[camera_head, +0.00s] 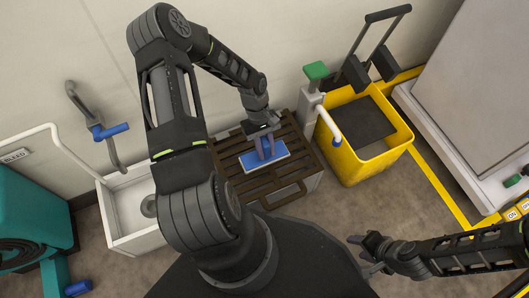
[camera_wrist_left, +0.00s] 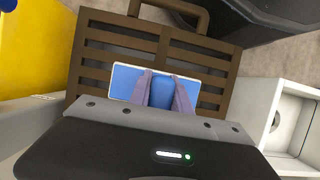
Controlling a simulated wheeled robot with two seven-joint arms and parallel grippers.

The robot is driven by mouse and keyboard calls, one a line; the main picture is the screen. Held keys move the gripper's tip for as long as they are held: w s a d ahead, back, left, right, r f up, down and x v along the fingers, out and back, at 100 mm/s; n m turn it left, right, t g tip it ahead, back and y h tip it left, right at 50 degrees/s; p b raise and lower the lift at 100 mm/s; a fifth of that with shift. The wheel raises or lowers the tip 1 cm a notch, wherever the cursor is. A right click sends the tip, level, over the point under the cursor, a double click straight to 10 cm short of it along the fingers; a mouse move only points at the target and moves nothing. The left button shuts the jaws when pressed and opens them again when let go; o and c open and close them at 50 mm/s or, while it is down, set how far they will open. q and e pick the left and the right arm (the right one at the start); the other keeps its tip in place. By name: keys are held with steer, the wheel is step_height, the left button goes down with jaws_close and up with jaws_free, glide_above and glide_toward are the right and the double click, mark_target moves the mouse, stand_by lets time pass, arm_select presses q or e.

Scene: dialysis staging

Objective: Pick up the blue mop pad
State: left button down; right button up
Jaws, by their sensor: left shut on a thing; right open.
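The blue mop pad (camera_head: 276,158) is a flat blue rectangle with a pale edge. In the head view it is over the brown slatted rack (camera_head: 290,190). My left gripper (camera_head: 265,150) reaches down to it from above and is shut on it. In the left wrist view the pad (camera_wrist_left: 126,82) shows on both sides of the two fingers (camera_wrist_left: 162,90), with a raised blue part between them. I cannot tell whether the pad touches the slats. My right gripper (camera_head: 366,254) is open and empty at the lower right, apart from the rack.
A yellow mop bucket (camera_head: 352,165) with a wringer handle stands right of the rack. A white sink basin (camera_head: 122,220) is on the left, and a teal machine (camera_head: 30,225) at the far left. A large grey cabinet (camera_head: 480,90) is at the right. Bare floor lies below the bucket.

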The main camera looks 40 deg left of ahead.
arm_select(q)
step_height(320, 180, up, 10)
steer(key=p, duration=0.3)
steer(key=shift+f+p, duration=0.1)
steer(key=shift+p, duration=0.2)
stand_by(0.7)
